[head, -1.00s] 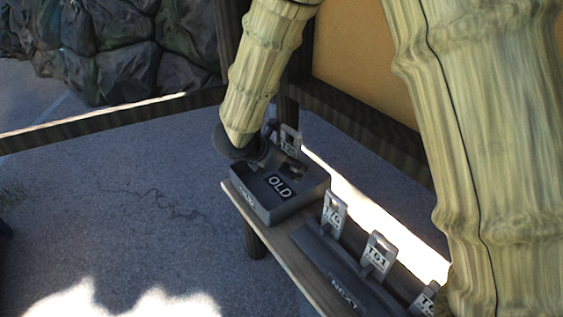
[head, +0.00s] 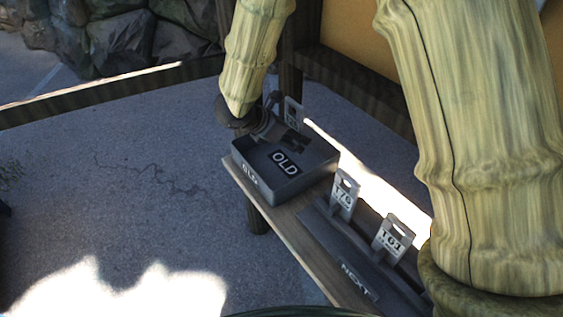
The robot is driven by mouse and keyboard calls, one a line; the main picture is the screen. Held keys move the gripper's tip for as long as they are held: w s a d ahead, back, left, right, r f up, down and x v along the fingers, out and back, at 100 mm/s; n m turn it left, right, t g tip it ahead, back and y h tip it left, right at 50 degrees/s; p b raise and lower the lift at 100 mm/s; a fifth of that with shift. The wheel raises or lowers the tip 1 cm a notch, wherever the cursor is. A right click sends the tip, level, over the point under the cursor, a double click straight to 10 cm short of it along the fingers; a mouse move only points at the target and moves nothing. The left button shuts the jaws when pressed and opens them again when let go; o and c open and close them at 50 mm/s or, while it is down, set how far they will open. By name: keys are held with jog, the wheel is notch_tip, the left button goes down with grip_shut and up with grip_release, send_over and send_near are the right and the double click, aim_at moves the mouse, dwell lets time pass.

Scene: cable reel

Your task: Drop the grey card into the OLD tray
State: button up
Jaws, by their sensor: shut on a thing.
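The OLD tray (head: 319,178) is a dark grey open box with white OLD lettering on its floor and front wall. It stands at the far end of a wooden shelf. My gripper (head: 292,141) is low over the tray's far left part, partly hidden by its own dark wrist. It is shut on the grey card (head: 293,112), which shows upright at the tray's back side, its print too small to read. The jaws' contact with the card is not clearly visible, nor whether its lower edge touches the tray.
A dark rack marked NEXT (head: 340,262) lies on the wooden shelf (head: 283,222), nearer than the tray. It holds upright cards 176 (head: 344,192) and 161 (head: 393,237). A wooden rail (head: 110,93) runs behind. My arm covers the right side.

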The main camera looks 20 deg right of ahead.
jog(key=shift+w+d+f, duration=0.1)
jog(key=shift+d+f, duration=0.05)
jog(key=shift+f, duration=0.5)
jog(key=o, duration=1.3)
jog(key=v, duration=1.2)
